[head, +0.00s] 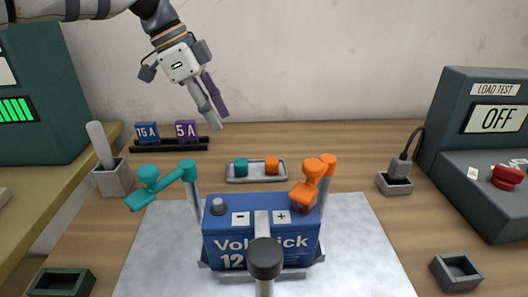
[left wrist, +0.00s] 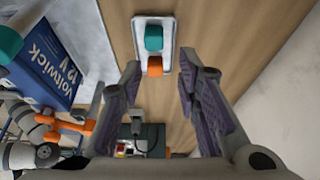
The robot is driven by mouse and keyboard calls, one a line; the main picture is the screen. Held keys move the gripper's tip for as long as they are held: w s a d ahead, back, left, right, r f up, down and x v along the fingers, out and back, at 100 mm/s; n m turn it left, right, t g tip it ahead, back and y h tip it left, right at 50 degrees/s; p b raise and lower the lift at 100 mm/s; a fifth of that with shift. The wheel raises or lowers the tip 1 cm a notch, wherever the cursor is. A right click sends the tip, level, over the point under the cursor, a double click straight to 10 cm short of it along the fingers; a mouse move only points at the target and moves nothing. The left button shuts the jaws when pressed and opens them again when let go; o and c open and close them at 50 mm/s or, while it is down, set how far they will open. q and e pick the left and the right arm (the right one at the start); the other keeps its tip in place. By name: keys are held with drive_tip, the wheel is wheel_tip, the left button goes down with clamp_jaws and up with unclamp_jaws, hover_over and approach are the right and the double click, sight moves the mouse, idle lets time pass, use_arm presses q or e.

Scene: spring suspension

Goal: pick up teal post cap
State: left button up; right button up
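The teal post cap (head: 241,167) sits in a small grey tray (head: 257,179) behind the battery, to the left of an orange post cap (head: 271,164). In the left wrist view the teal cap (left wrist: 154,38) lies ahead, beyond my fingertips, with the orange cap (left wrist: 155,66) nearer the gap between them. My left gripper (head: 217,108) is up in the air, behind and left of the tray, pointing down. Its fingers (left wrist: 159,75) are apart with nothing between them. My right gripper does not show in the head view, and I cannot make it out in the left wrist view.
The blue battery (head: 260,244) stands on a pale mat (head: 360,245), with a teal clamp (head: 165,184) at left and an orange clamp (head: 312,185) at right. A fuse rack (head: 170,146) stands behind left. A load tester (head: 480,160) is at right.

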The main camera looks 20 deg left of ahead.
sight(239, 161)
use_arm(q)
drive_tip(key=x, duration=0.7)
drive_tip(key=s+x, duration=0.1)
drive_tip(key=x, duration=0.2)
drive_tip(key=shift+d+f+b, duration=0.3)
drive_tip(key=shift+f, duration=0.05)
drive_tip(key=shift+w+d+f, duration=0.15)
drive_tip(key=shift+f, duration=0.15)
drive_tip(key=c, duration=0.5)
